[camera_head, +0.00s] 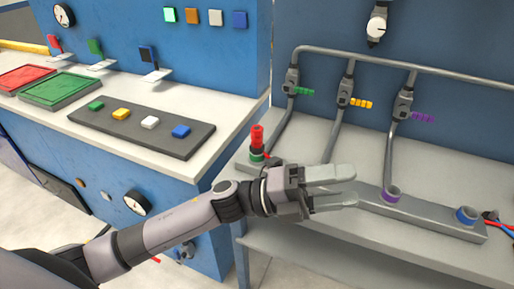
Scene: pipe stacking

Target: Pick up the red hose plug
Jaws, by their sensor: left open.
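The red hose plug (257,136) stands upright at the left end of the grey socket rail, above a green-ringed socket (256,155). My left gripper (354,187) is open, with its fingers pointing right over the middle of the rail. It is to the right of the red plug and apart from it, and nothing shows between its fingers. My left wrist and fingers hide part of the rail. My right gripper is out of view.
The rail (425,218) also carries a purple-ringed socket (391,194) and a blue-ringed socket (466,214). Grey pipes with green, yellow and purple valve handles (361,103) rise behind. Red and blue pieces (493,218) lie at the right edge. A button panel (140,123) is at left.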

